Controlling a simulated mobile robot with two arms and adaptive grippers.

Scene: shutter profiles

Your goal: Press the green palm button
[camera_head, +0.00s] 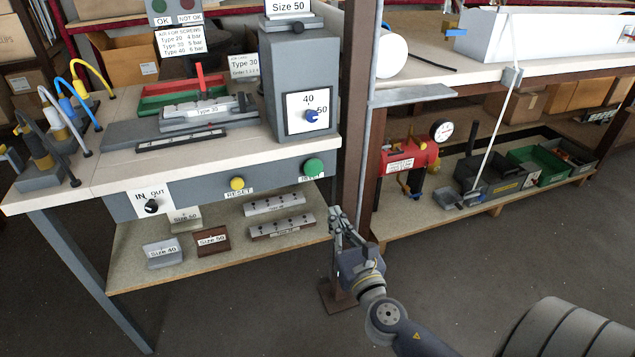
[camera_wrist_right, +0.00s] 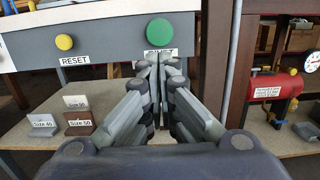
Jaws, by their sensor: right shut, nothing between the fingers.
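The green palm button (camera_head: 314,168) is on the right end of the grey front panel of the workbench, above a partly hidden label. In the right wrist view the green button (camera_wrist_right: 160,33) stands just above my fingertips, and its label is partly covered by them. My right gripper (camera_head: 335,213) is below and a little right of the button in the head view, apart from it. In the right wrist view my right gripper (camera_wrist_right: 159,60) has its fingertips together with nothing between them. My left gripper is not in view.
A yellow RESET button (camera_head: 237,183) and a black IN/OUT knob (camera_head: 151,206) share the panel (camera_head: 199,189). A brown post (camera_head: 353,130) stands right of the panel. Labelled blocks (camera_head: 211,238) lie on the shelf below. A red tank (camera_head: 408,157) is farther right.

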